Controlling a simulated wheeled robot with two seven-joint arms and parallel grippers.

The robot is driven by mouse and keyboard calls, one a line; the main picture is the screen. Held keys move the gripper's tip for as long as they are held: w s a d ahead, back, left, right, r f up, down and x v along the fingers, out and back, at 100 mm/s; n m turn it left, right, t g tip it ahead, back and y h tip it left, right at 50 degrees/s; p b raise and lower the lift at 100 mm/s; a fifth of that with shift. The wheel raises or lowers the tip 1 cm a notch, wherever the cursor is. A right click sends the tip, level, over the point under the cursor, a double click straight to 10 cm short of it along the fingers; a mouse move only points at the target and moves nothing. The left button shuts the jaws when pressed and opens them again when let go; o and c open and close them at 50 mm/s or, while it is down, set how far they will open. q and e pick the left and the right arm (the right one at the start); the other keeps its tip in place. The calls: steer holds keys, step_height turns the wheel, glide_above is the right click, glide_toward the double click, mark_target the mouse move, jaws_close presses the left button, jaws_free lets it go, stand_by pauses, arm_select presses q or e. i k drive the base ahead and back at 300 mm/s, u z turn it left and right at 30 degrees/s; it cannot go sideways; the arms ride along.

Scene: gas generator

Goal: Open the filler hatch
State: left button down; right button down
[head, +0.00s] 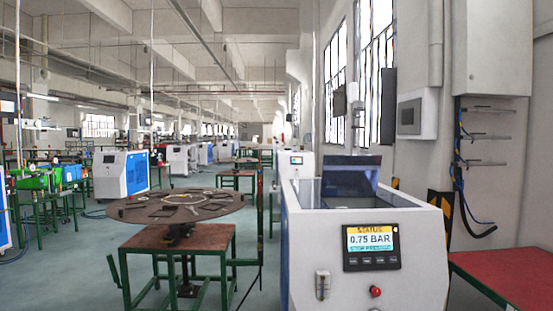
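The white gas generator (365,275) stands at the right front in the head view. A dark blue tinted lid (351,172) stands raised at the back of its top, above a recessed opening (345,202). It looks like the filler hatch standing open; the inside of the recess is mostly hidden. The front screen (372,242) reads STATUS, 0.75 BAR, with a lower line that seems to say STOP PRESSED. A red button (375,292) and a small light-coloured switch or latch (322,285) sit below it. Neither gripper is in view.
A round brown table (150,208) with flat parts stands on a green-legged bench (200,240) to the left. A red-topped table (510,280) is at the right edge. A wall cabinet with hanging cables (490,50) is above it. Open floor (70,270) lies at left.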

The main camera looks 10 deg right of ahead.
mark_target(343, 175)
steer(key=u, duration=0.25)
steer(key=i, duration=1.55)
steer(key=z, duration=1.75)
steer(key=i, duration=0.8)
steer(key=z, duration=0.8)
